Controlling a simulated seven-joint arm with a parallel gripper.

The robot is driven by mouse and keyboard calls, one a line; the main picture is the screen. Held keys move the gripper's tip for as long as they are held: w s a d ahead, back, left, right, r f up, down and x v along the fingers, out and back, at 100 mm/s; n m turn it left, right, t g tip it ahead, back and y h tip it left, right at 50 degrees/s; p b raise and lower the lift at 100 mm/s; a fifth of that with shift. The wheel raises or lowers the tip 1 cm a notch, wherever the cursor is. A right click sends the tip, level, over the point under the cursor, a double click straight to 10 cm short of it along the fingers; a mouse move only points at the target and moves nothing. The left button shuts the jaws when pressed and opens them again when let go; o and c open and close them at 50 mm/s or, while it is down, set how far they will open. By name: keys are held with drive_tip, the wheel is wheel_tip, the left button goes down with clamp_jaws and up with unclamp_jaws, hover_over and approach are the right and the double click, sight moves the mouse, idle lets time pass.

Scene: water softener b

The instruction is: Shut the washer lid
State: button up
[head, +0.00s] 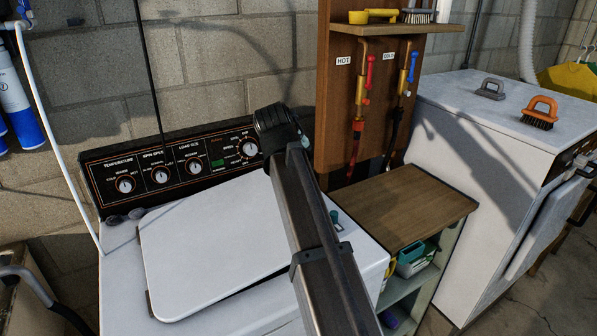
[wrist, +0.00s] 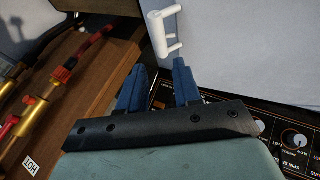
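The washer (head: 118,260) stands at the left in the head view, with a black control panel (head: 180,165) at its back. Its white lid (head: 205,250) lies over the top at a low angle, with a dark gap under its front edge. In the wrist view a white handle (wrist: 157,35) sticks out from a pale surface, apparently the lid. My gripper (wrist: 158,72) is open, its two blue fingers apart and pointing at the handle, with nothing seen between them. In the head view my arm hides the fingers and the handle.
Right of the washer are a wood-topped shelf (head: 400,205) and a board with hot and cold taps (head: 358,105). The taps also show close by in the wrist view (wrist: 40,100). A white appliance (head: 450,130) with two brushes stands at the far right. Dark stones (head: 125,217) lie behind the lid's left corner.

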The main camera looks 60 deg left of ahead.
drive_tip(key=shift+s+d+r, duration=0.2)
drive_tip(key=shift+s+r, duration=0.05)
drive_tip(key=shift+r, duration=0.2)
drive_tip(key=shift+c, duration=0.4)
drive_tip(key=shift+w, duration=0.2)
drive_tip(key=shift+c, duration=0.6)
drive_tip(key=shift+m, duration=0.4)
drive_tip(key=w, duration=0.1)
drive_tip(key=w+r, duration=0.1)
drive_tip(key=w+d, duration=0.1)
drive_tip(key=w, duration=0.1)
drive_tip(key=shift+d+r, duration=0.1)
drive_tip(key=shift+r, duration=0.2)
clamp_jaws()
drive_tip(key=a+f+g, duration=0.1)
drive_tip(key=f, duration=0.2)
drive_tip(key=s+a+f+g+h, duration=0.1)
drive_tip(key=f+g, duration=0.1)
drive_tip(key=f, duration=0.2)
drive_tip(key=a+f+g, duration=0.1)
drive_tip(key=f+g, duration=0.1)
drive_tip(key=f, duration=0.2)
drive_tip(key=shift+s+f, duration=0.15)
drive_tip(key=shift+s, duration=0.15)
